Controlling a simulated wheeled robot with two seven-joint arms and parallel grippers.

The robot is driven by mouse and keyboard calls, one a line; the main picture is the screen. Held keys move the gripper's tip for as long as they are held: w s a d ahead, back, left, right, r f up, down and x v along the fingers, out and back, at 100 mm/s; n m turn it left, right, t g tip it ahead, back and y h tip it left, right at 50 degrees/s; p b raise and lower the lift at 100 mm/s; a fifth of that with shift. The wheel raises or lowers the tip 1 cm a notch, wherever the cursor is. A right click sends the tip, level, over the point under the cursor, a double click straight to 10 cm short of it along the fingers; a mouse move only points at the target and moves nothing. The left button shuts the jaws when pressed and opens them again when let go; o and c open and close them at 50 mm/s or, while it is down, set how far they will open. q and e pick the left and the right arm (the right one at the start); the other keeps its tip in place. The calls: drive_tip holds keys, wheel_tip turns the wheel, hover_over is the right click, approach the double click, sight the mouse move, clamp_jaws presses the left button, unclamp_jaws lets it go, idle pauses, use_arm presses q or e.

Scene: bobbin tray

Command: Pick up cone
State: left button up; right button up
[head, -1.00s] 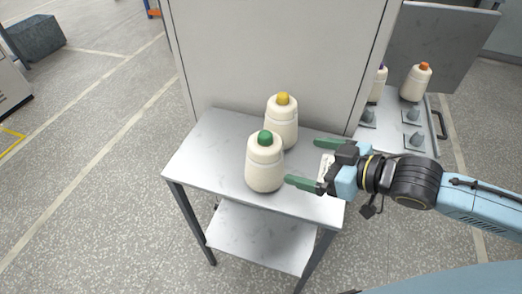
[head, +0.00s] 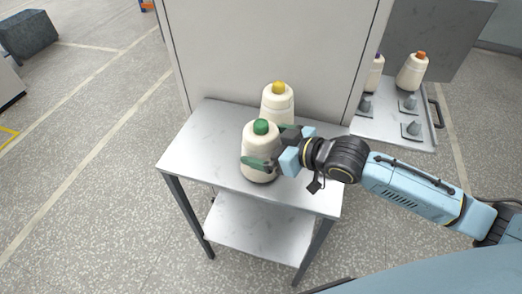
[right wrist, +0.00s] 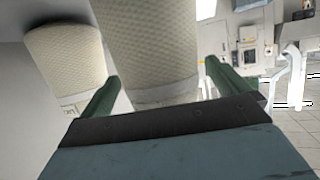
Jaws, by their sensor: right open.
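Two cream yarn cones stand upright on a small metal table (head: 200,150). The green-topped cone (head: 258,140) is in front, and the yellow-topped cone (head: 277,100) is just behind it. My right gripper (head: 272,146) is open at the green-topped cone, with one green finger across its front and the other at its back right side. In the right wrist view, a cone (right wrist: 148,50) stands between the open fingers (right wrist: 165,95), and the other cone (right wrist: 65,65) is outside them on the left. Contact cannot be told. My left gripper is out of view.
A tall grey panel (head: 265,45) rises behind the table. At right, a metal tray (head: 385,130) holds an orange-topped cone (head: 411,72), a purple-topped cone (head: 374,74) and several grey pegs (head: 410,103). The table's left and front parts are clear.

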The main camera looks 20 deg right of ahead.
sight(261, 122)
drive_tip(key=shift+x, duration=0.95)
drive_tip(key=shift+c, duration=0.3)
drive_tip(key=shift+r, duration=0.1)
drive_tip(key=c, duration=1.1)
wheel_tip(261, 122, up, 10)
drive_tip(key=shift+r+p, duration=0.1)
drive_tip(key=shift+p, duration=0.8)
drive_tip(key=shift+r+p, duration=9.9)
